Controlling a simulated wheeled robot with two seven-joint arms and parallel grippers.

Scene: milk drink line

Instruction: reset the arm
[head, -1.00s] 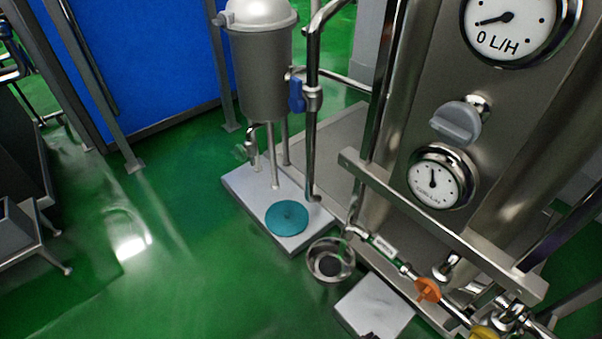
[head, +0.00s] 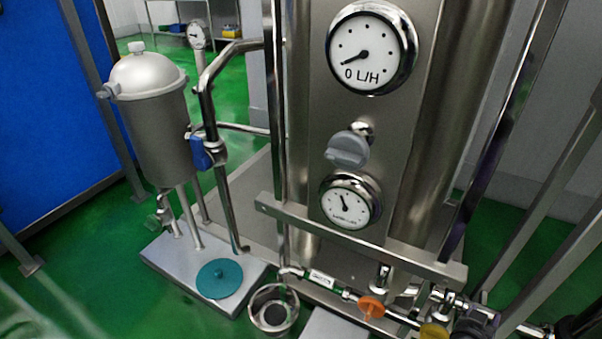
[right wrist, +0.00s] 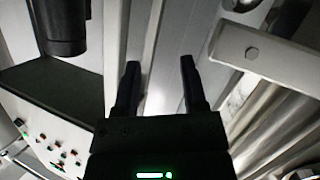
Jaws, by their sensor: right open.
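My right gripper (right wrist: 160,82) shows in the right wrist view, with its two black fingers apart and nothing between them. Pale metal beams and panels lie behind the fingers. In the head view, dark shapes at the bottom right are too cut off for me to tell whether they are part of my right arm. My left gripper is in neither view.
A steel panel carries a flow gauge (head: 371,49) marked 0 L/H, a grey knob (head: 347,150) and a smaller gauge (head: 350,201). Below are an orange valve (head: 371,307) and a yellow valve (head: 434,331). A grey tank (head: 155,125) stands left; green floor (head: 85,260) is open there.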

